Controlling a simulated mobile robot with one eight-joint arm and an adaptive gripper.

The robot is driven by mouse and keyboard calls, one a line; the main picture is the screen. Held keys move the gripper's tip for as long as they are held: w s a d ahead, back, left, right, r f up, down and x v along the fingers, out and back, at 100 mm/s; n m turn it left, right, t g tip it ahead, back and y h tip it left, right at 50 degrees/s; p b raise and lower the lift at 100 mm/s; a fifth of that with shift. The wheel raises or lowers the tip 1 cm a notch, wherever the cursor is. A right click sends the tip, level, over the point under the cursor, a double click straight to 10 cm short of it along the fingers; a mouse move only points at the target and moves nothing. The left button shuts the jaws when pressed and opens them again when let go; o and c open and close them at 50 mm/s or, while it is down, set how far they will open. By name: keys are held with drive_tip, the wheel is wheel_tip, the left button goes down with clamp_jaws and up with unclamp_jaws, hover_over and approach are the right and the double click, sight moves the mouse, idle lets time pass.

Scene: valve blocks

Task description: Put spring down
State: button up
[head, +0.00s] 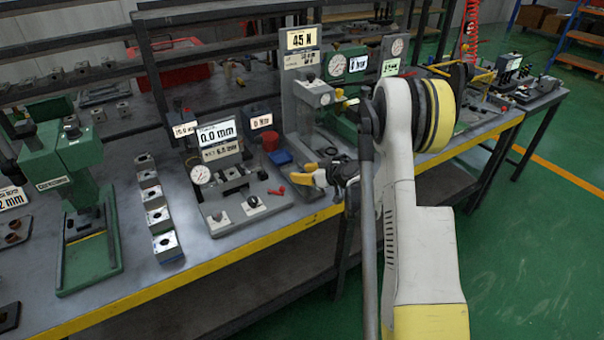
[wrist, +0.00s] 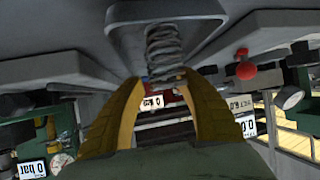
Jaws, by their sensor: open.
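The spring (wrist: 163,48) is a grey coil in the wrist view, where the scene appears upside down. One end meets a grey plate with a raised rim (wrist: 205,22), and the other end lies at the fingertips. My gripper (wrist: 164,82) has its two yellow fingers spread apart, with a gap around the near end of the spring. In the head view my gripper (head: 304,174) is low over the bench beside the 45 N tester (head: 303,90). I cannot make out the spring there; whether a finger touches it is unclear.
Left of my gripper stands a gauge fixture (head: 235,190) with a 0.0 mm display. A red cup (head: 270,140) and a blue tray (head: 281,157) are close behind. Valve blocks (head: 160,220) form a row farther left. The yellow bench edge (head: 240,253) runs in front.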

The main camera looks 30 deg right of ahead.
drive_tip(key=shift+r, duration=0.2)
drive_tip(key=p+v, duration=0.3)
drive_tip(key=v, duration=0.9)
drive_tip(key=s+a+r+m+g, duration=0.15)
drive_tip(key=s+a+r, duration=0.25)
drive_tip(key=a+r, duration=0.4)
drive_tip(key=s+a+r+g, duration=0.2)
drive_tip(key=s+a+r, duration=0.25)
drive_tip(key=a, duration=0.45)
drive_tip(key=s+a+r+h, duration=0.1)
drive_tip(key=s+a+r, duration=0.1)
drive_tip(key=s, duration=0.6)
drive_tip(key=s+a+r+m+g+h, duration=0.1)
drive_tip(key=s+a+r+h, duration=0.1)
drive_tip(key=s+a, duration=0.3)
drive_tip(key=s, duration=0.3)
drive_tip(key=shift+s+a, duration=0.2)
drive_tip(key=shift+m, duration=0.25)
